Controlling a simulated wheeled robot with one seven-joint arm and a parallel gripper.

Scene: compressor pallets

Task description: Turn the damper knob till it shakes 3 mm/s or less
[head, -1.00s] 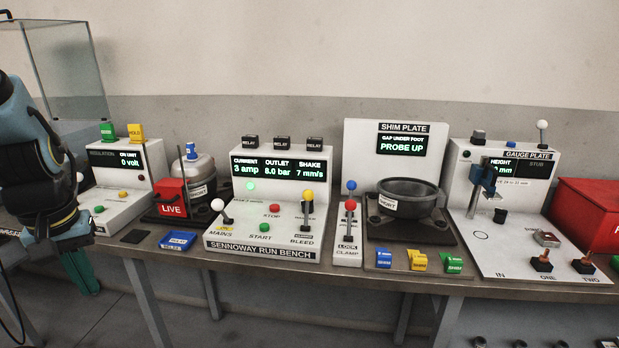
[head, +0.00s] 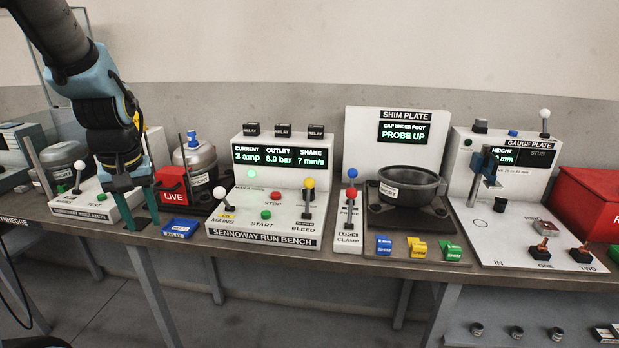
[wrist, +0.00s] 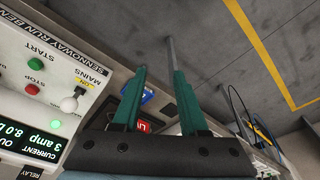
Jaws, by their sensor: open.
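The run bench (head: 262,243) carries a lit display (head: 278,156) whose SHAKE field reads 7 mm/s. A compressor (head: 196,165) with a blue knob (head: 191,137) on top stands behind a red LIVE box (head: 172,184), left of the bench. No label marks any knob as the damper, so I cannot tell whether this one is it. My gripper (head: 147,225) is open and empty, pointing down at the table's front edge, left of a blue tray (head: 180,228). In the wrist view my gripper (wrist: 160,72) has its green fingers apart, with the bench to the left.
The run bench has a white-topped MAINS lever (head: 220,194), a green START button (head: 266,214) and a yellow-topped lever (head: 309,184). The shim plate (head: 380,160) and gauge plate (head: 515,225) stand to the right. A red box (head: 590,205) is at the far right.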

